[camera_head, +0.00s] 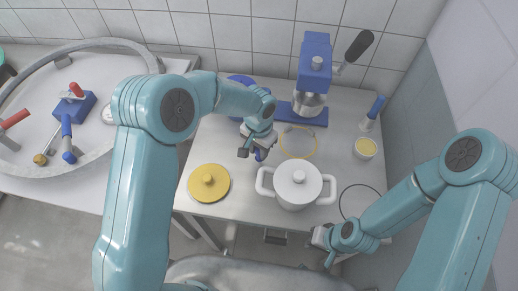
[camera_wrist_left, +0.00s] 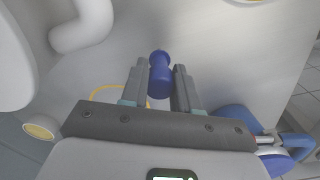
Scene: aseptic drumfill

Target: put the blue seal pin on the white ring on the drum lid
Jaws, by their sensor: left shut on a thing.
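My left gripper (camera_head: 252,153) is over the left-middle of the metal table, shut on the blue seal pin (camera_head: 261,155). In the left wrist view the blue pin (camera_wrist_left: 160,76) sits between the two fingers, its rounded end pointing away from the wrist. A large round grey rim (camera_head: 80,45), possibly the drum lid, lies at the far left. A small pale round thing (camera_head: 108,114) inside it may be the white ring; my left arm is close beside it. My right gripper (camera_head: 322,238) is low by the table's front edge; its fingers are unclear.
A white lidded pot (camera_head: 298,187) stands right of the left gripper, a yellow knobbed lid (camera_head: 209,184) left of it. A blue machine (camera_head: 314,68), yellow loop (camera_head: 298,155) and yellow-topped cup (camera_head: 365,148) are around. A blue clamp (camera_head: 74,108) with red handle lies inside the grey rim.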

